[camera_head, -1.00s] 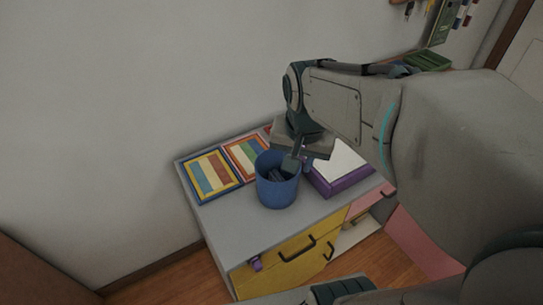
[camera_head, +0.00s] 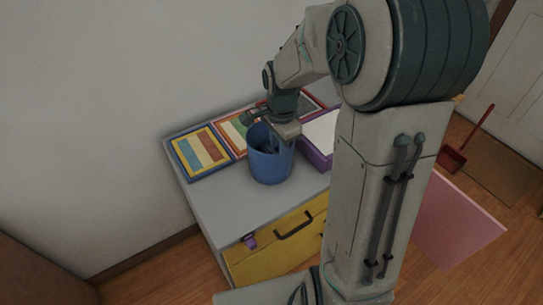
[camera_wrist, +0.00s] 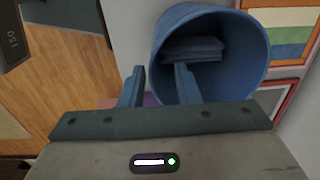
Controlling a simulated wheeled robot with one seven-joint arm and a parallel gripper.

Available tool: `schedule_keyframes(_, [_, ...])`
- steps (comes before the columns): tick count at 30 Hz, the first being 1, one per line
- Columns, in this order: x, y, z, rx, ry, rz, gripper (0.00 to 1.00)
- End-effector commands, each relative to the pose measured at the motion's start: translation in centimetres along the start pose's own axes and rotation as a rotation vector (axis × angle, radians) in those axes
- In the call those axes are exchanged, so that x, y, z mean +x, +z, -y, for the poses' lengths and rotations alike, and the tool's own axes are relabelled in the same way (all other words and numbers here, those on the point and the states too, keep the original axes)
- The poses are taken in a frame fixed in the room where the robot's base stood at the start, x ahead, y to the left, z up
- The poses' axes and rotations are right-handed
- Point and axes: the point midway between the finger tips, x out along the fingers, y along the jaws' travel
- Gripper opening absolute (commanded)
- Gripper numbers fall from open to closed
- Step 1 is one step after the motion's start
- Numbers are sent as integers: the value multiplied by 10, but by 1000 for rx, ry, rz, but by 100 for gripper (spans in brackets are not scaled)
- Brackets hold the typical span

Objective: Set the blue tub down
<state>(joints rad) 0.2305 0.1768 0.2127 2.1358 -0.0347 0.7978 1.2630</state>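The blue tub (camera_head: 270,168) is upright over the grey cabinet top (camera_head: 215,203), near its front; I cannot tell whether its base touches the surface. My gripper (camera_wrist: 160,72) is shut on the tub's wall: in the wrist view one finger is inside the tub (camera_wrist: 242,68) and the other is outside it. In the head view my wrist partly hides the rim. A dark bluish thing (camera_wrist: 193,50) lies inside the tub.
A striped picture in a blue frame (camera_head: 201,151) lies left of the tub, with a red-framed one (camera_head: 235,133) behind. A purple-sided box (camera_head: 315,153) is close on the right. A yellow drawer (camera_head: 272,250) faces front. My arm hides the cabinet's right part.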

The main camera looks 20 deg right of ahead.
Motion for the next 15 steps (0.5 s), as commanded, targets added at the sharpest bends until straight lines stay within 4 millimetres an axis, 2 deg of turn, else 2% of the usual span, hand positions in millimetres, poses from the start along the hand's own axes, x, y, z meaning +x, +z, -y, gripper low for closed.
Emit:
schedule_keyframes(3, [13, 1, 0, -2, 1, 1, 29])
schedule_keyframes(8, [23, 0, -2, -3, 2, 2, 29])
schedule_keyframes(15, [58, -2, -8, -5, 2, 2, 29])
